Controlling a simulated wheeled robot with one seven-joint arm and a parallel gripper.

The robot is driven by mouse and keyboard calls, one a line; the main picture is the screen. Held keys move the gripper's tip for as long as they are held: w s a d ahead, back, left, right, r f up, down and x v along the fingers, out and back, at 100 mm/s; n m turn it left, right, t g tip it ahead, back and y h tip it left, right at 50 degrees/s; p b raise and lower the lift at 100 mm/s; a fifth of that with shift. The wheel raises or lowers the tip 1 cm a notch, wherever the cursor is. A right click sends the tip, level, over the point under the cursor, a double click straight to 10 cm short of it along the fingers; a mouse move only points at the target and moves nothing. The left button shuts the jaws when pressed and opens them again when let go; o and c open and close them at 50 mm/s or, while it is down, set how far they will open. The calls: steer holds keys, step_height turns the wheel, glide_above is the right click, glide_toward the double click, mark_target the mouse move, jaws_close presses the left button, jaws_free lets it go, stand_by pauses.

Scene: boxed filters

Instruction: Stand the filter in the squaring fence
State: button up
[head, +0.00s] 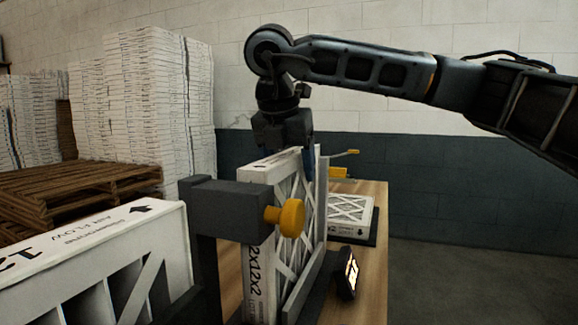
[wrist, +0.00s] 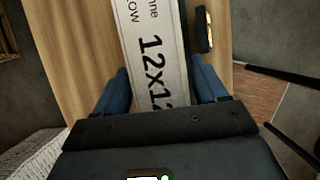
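A white boxed filter (head: 257,276), with a lattice face and "12x12" print on its edge, stands upright on the table. My gripper (head: 290,155) points down from above at its top edge. The filter's base is partly hidden.
Another filter (head: 352,218) lies flat on the wooden table (head: 372,270). A small dark device with a lit screen (head: 349,273) stands right of the fence. A large filter box (head: 95,240) fills the left foreground. Pallets (head: 80,185) and stacked filters (head: 150,95) stand behind.

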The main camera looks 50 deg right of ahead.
steer(key=shift+o, duration=0.2)
steer(key=shift+r, duration=0.1)
steer(key=shift+r+p, duration=0.2)
steer(key=shift+p, duration=0.1)
steer(key=b+v, duration=0.1)
steer(key=v, duration=1)
steer(key=shift+a+r, duration=0.2)
steer(key=shift+r, duration=0.15)
stand_by(0.6)
